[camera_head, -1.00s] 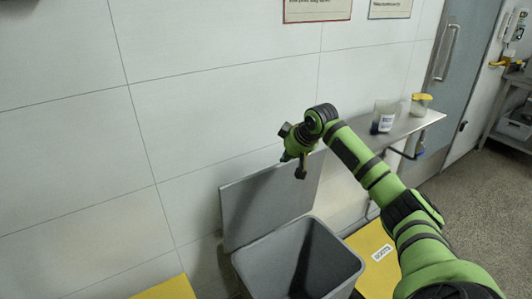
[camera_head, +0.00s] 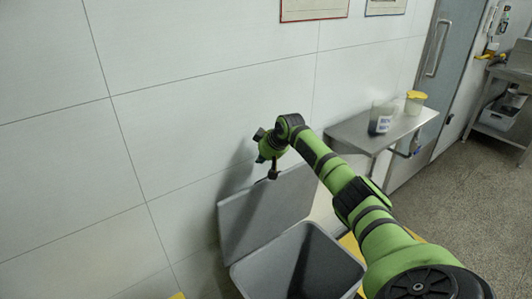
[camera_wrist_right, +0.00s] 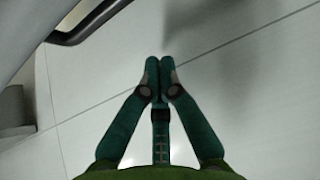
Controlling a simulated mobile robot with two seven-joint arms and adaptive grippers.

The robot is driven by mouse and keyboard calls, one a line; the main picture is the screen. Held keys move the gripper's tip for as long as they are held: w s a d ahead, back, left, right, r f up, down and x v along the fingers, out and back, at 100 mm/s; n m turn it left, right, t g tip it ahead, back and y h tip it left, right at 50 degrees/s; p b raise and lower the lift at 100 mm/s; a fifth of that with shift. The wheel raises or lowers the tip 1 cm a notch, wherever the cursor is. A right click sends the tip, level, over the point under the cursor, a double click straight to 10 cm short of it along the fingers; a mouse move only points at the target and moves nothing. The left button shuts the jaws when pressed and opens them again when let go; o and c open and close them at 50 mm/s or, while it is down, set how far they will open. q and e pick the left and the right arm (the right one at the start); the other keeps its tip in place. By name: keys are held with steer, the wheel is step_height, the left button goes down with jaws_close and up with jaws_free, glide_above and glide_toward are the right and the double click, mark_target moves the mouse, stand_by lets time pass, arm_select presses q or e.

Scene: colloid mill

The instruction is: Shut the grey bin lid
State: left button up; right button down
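The grey bin (camera_head: 262,272) stands open against the tiled wall. Its grey lid (camera_head: 238,222) is raised, standing tilted up behind the bin toward the wall. My right gripper (camera_head: 262,158) is above the lid's top edge in the head view, near the wall; whether it touches the lid I cannot tell. In the right wrist view its two teal fingers (camera_wrist_right: 160,65) meet at the tips with nothing between them. A grey surface with a dark rounded edge (camera_wrist_right: 95,22) shows at the upper left there; I cannot tell what it is. My left gripper is not in view.
A metal wall shelf (camera_head: 350,137) to the right holds a labelled clear container (camera_head: 381,120) and a yellow-lidded jar (camera_head: 414,103). A yellow surface (camera_head: 349,243) lies right of the bin, partly behind my arm. Open floor (camera_head: 460,200) is at the right.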

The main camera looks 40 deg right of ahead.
steer(key=shift+w+f, duration=0.45)
steer(key=shift+f, duration=0.15)
steer(key=s+p, duration=0.1)
steer(key=s, duration=0.1)
steer(key=s+f+p, duration=0.1)
steer(key=shift+s+a, duration=0.15)
steer(key=shift+s, duration=0.25)
